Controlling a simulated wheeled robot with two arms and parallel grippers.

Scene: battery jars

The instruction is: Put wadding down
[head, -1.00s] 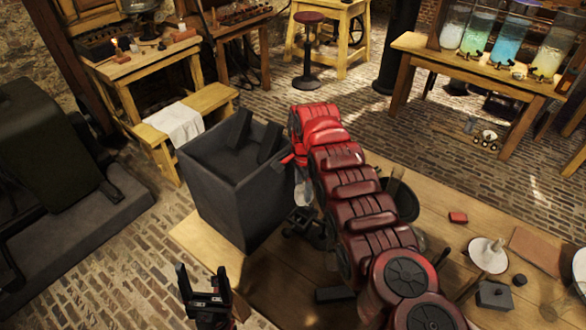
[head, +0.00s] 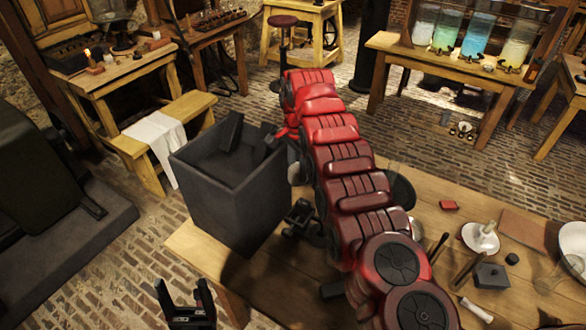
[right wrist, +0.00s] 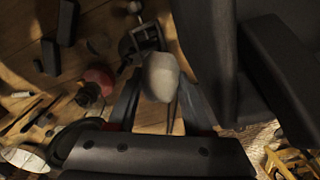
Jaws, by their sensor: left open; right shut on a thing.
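The wadding, a pale off-white tuft (right wrist: 160,76), is held between the dark fingers of my right gripper (right wrist: 158,98) in the right wrist view. In the head view a bit of the wadding (head: 295,172) shows beside the red arm, just right of the tall dark open box (head: 222,205). My right gripper's fingers are mostly hidden there by my arm. The wadding is outside the box, over the table area; its exact height is unclear. My left gripper (head: 185,294) is open and empty at the lower left, in front of the table's near left edge.
A bench with white cloth (head: 157,138) stands behind left.

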